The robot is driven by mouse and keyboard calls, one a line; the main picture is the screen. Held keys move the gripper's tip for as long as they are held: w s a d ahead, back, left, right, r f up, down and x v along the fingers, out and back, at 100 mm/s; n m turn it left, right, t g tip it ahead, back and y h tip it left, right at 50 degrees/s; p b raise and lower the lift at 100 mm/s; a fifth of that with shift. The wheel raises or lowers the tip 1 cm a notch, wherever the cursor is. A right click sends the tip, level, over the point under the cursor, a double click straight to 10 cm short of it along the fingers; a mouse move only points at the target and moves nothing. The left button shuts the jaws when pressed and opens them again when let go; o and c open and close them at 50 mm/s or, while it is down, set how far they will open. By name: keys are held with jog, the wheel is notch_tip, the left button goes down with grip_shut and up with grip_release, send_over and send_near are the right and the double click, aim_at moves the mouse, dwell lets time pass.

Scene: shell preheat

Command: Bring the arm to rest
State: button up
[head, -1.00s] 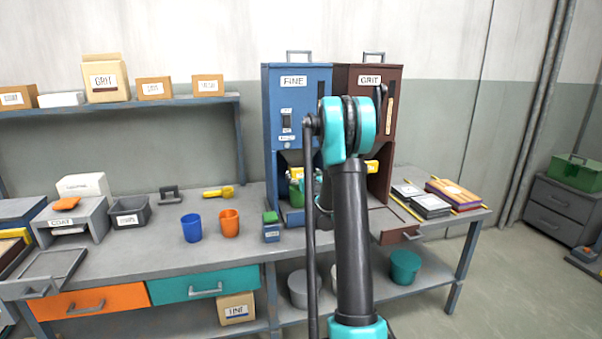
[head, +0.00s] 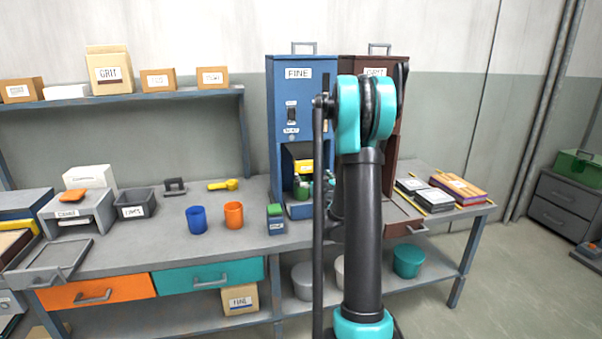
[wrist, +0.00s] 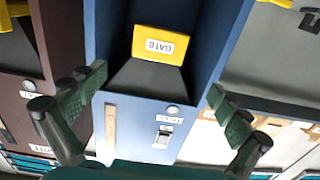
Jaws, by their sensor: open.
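My arm stands raised in the head view, in front of the brown GRIT dispenser (head: 349,66) and just right of the blue FINE dispenser (head: 290,105). My gripper (wrist: 155,105) is open in the wrist view, with nothing between its fingers. It faces the FINE dispenser, which appears upside down there, with its yellow gate (wrist: 160,45) beyond the fingers. In the head view the gripper is mostly hidden behind my arm. Green shapes (head: 303,189) show under the yellow gate of the FINE dispenser; I cannot tell whether they are finger pads or a separate object.
A blue cup (head: 197,220), an orange cup (head: 233,215) and a small green-topped block (head: 275,219) stand on the bench (head: 150,245), left of the arm. Stacked books (head: 459,188) lie at right. A shelf (head: 120,102) with boxes runs along the wall.

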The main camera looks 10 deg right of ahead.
jog(key=s+a+f+n+g+y, duration=0.3)
jog(key=s+a+g+y, duration=0.3)
jog(key=s+a, duration=1.15)
jog(key=s+d+f+m+g+h, duration=0.1)
jog(key=s+f, duration=0.3)
jog(key=s, duration=0.4)
jog(key=s+d+f+m+g+h, duration=0.1)
jog(key=s+d+f+g+h, duration=0.2)
jog(key=s, duration=0.5)
jog(key=s+d+f+m+g+h, duration=0.1)
jog(key=s+f+g+h, duration=0.1)
jog(key=s, duration=0.7)
notch_tip(320, 180, down, 3)
jog(key=shift+d+r+g, duration=0.15)
jog(key=shift+d+g, duration=0.25)
jog(key=shift+g, duration=0.5)
